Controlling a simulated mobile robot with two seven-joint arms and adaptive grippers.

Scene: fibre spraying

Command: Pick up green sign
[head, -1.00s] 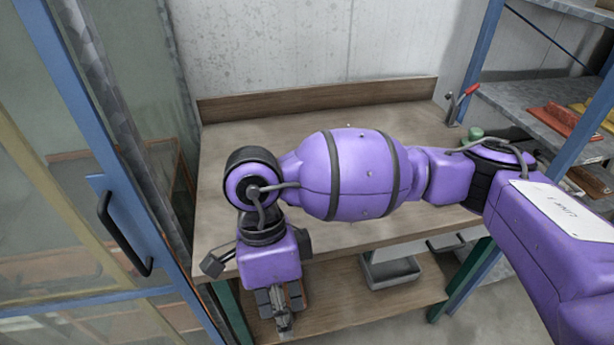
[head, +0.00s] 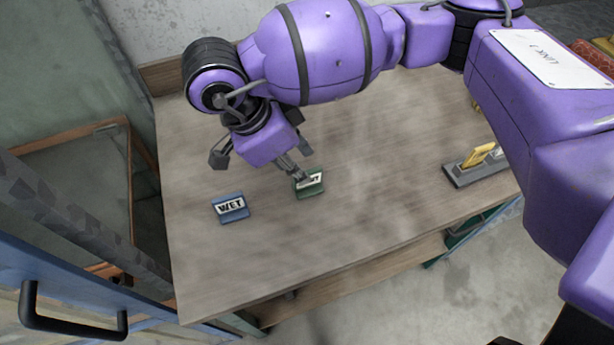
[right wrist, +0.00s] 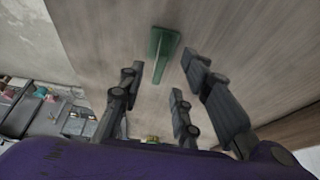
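The green sign (head: 313,191) stands on the wooden table in the head view, with a white lettered face partly hidden by my right gripper (head: 302,175). In the right wrist view the green sign (right wrist: 160,55) lies ahead of the fingers, seen from above as a narrow green shape. My left gripper is in no view.
A blue sign reading WET (head: 230,208) stands left of the green one. A grey holder (head: 462,177) with a yellow piece sits at the table's right. A blue-framed door with a black handle (head: 75,318) is at the lower left. The table's (head: 370,235) front middle is clear.

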